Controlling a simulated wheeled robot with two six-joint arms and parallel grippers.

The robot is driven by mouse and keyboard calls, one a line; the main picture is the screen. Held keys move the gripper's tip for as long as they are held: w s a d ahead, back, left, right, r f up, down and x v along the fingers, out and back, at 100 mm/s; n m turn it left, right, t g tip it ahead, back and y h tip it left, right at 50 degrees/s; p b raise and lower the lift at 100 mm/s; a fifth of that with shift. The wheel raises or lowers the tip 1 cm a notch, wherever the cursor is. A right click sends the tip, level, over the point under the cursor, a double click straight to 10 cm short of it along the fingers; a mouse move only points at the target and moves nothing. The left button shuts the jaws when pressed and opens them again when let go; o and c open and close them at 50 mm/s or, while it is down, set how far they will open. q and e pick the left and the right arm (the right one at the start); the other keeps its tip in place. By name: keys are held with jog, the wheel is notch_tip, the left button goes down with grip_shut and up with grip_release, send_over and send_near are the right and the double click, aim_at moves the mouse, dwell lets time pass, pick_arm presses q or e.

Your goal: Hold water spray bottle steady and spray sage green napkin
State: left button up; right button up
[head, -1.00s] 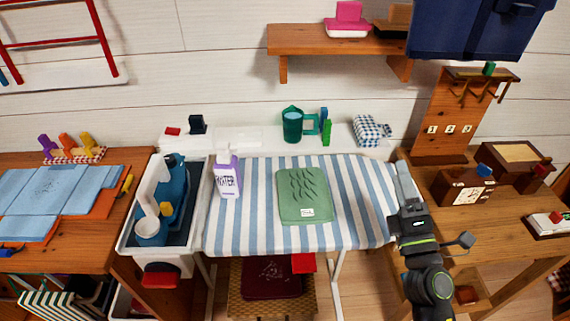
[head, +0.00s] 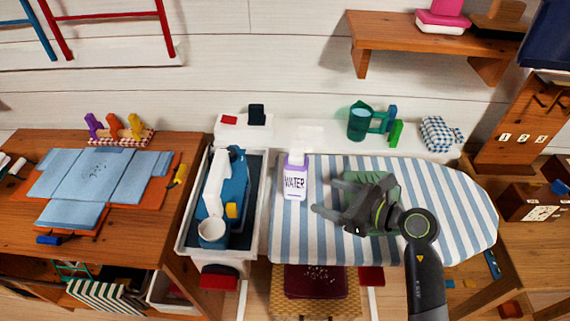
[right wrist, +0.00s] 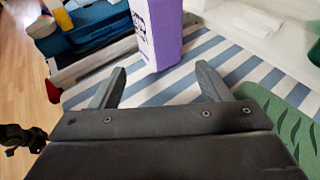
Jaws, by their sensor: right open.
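The water spray bottle (head: 295,177), white and purple with a WATER label, stands upright at the left end of the striped ironing board (head: 450,205). The sage green napkin (head: 384,186) lies on the board, mostly hidden behind my right gripper in the head view. My right gripper (head: 324,196) is open and empty, with its fingers pointing left toward the bottle but apart from it. In the right wrist view the bottle's lower part (right wrist: 163,30) shows ahead, between and beyond the fingertips, and the napkin (right wrist: 275,120) shows at the right.
A tray (head: 262,215) with a blue and white iron (head: 232,185) stands left of the board. A green watering can (head: 358,122) and a checked cloth (head: 437,133) sit on the white ledge behind. Bare striped cloth lies around the napkin.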

aim_at(304, 188)
jog(key=shift+w+a+f+b, duration=0.3)
jog(key=shift+a, duration=0.15)
jog(key=shift+b+x, duration=0.55)
jog(key=shift+x, duration=0.65)
jog(key=b+x, duration=0.1)
jog(key=x, duration=0.3)
jog(key=shift+w+a+f, duration=0.1)
jog(key=shift+w+a, duration=0.05)
jog(key=shift+a, duration=0.05)
pick_arm(q)
jog(key=shift+s+d+f+b, duration=0.15)
jog(key=shift+d+f, duration=0.05)
jog(key=shift+f, duration=0.4)
jog(key=shift+s+d+f+b, duration=0.1)
jog(key=shift+d+f, duration=0.05)
jog(key=shift+f, duration=0.5)
jog(key=shift+s+d+f+b, duration=0.15)
jog(key=shift+d+f, duration=0.05)
jog(key=shift+f, duration=0.4)
pick_arm(e)
jog(key=shift+w+a+f, duration=0.15)
jog(key=shift+w+a, duration=0.25)
jog(key=shift+a, duration=0.15)
jog(key=c, duration=0.3)
pick_arm(q)
grip_shut()
